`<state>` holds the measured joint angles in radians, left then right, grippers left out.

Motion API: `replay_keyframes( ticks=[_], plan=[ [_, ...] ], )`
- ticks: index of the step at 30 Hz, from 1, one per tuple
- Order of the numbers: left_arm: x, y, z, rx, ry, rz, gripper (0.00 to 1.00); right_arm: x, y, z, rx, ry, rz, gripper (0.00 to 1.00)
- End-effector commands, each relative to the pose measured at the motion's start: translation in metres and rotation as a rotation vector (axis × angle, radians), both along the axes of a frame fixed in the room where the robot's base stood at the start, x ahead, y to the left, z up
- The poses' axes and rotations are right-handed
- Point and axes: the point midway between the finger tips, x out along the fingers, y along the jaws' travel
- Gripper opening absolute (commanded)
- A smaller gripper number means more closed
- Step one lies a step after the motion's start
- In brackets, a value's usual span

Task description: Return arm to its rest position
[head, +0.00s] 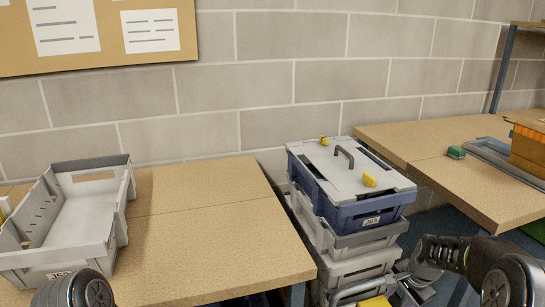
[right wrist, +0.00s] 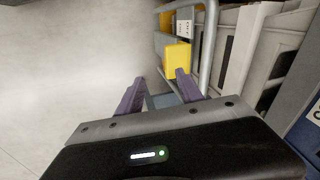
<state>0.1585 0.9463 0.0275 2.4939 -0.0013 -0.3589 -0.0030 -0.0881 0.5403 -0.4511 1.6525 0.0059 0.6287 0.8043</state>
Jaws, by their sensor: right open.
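My right gripper (right wrist: 160,90) shows in the right wrist view with its two purple fingers apart and nothing between them. Beyond the fingers are a yellow block (right wrist: 177,55) and a grey metal tube (right wrist: 208,45). In the head view my right arm comes in at the lower right, beside the crate stack, and its fingertips cannot be made out. Only a dark rounded link of my left arm shows at the bottom left; its gripper is out of the picture.
A lidded blue crate (head: 345,205) with a handle and yellow clips tops a stack of grey crates (head: 360,267). An open grey crate (head: 118,205) stands on the left table (head: 205,230). The right table (head: 440,150) holds a green item (head: 456,152) and an orange-brown box (head: 530,150).

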Motion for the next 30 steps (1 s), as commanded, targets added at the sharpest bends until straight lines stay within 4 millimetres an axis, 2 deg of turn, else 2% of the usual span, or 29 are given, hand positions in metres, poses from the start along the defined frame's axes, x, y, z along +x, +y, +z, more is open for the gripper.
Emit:
replay_keyframes(
  ticks=[5, 7, 11, 14, 17, 20, 21, 24, 27, 30],
  plan=[
    [-0.001, 0.0, 0.0, 0.0, 0.002, 0.0, 0.36, 0.005, 0.015, -0.017, -0.052, -0.069, 0.15, 0.44],
    [-0.001, 0.0, 0.003, 0.0, 0.002, 0.0, 0.36, 0.002, 0.03, -0.031, -0.073, -0.091, 0.232, 0.44],
    [-0.001, 0.0, 0.012, 0.0, 0.003, 0.001, 0.36, -0.014, 0.063, -0.061, -0.108, -0.119, 0.403, 0.44],
    [-0.001, 0.0, 0.021, 0.0, 0.003, 0.001, 0.36, -0.039, 0.094, -0.086, -0.123, -0.128, 0.535, 0.44],
    [-0.001, 0.0, 0.035, -0.001, 0.003, 0.002, 0.36, -0.08, 0.133, -0.111, -0.122, -0.131, 0.683, 0.44],
    [-0.001, -0.001, 0.054, -0.001, 0.003, 0.002, 0.36, -0.142, 0.179, -0.129, -0.093, -0.123, 0.837, 0.44],
    [-0.001, -0.001, 0.061, -0.001, 0.003, 0.002, 0.36, -0.169, 0.196, -0.132, -0.071, -0.116, 0.886, 0.44],
    [-0.001, -0.001, 0.076, -0.002, 0.003, 0.003, 0.36, -0.23, 0.232, -0.132, -0.003, -0.089, 0.965, 0.44],
    [-0.001, -0.001, 0.086, -0.001, 0.003, 0.002, 0.36, -0.278, 0.254, -0.128, 0.074, -0.043, 0.991, 0.44],
    [-0.001, -0.001, 0.096, -0.003, 0.004, 0.002, 0.36, -0.306, 0.268, -0.121, 0.131, -0.004, 1.0, 0.44]
  ],
)
